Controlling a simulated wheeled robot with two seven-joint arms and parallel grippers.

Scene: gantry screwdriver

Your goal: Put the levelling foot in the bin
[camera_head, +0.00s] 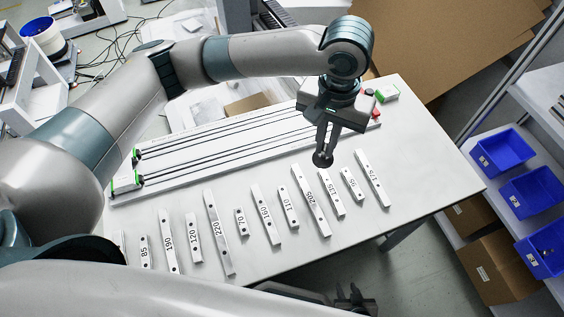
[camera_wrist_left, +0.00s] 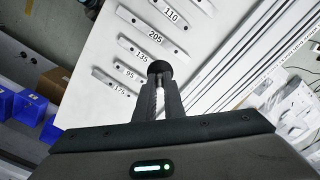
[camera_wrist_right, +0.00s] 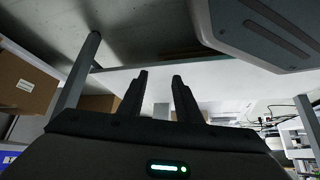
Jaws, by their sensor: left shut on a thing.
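My left gripper (camera_head: 325,146) is shut on the levelling foot (camera_head: 322,160), a black round pad on a short stem. The foot hangs above the white table, near the strips marked 205 and 135. In the left wrist view the foot (camera_wrist_left: 159,68) sticks out past the fingertips. Blue bins stand on the shelf at the right: a back one (camera_head: 503,148), a middle one (camera_head: 533,188) and a front one (camera_head: 545,245), which holds some small items. My right gripper (camera_wrist_right: 158,85) is open and empty, low beside the table's front edge.
Several numbered metal strips lie in a row on the white table (camera_head: 430,165). A long rail assembly (camera_head: 230,150) lies behind them. A floor gap separates table and shelf (camera_head: 475,222). Cardboard boxes (camera_head: 497,270) sit below the bins.

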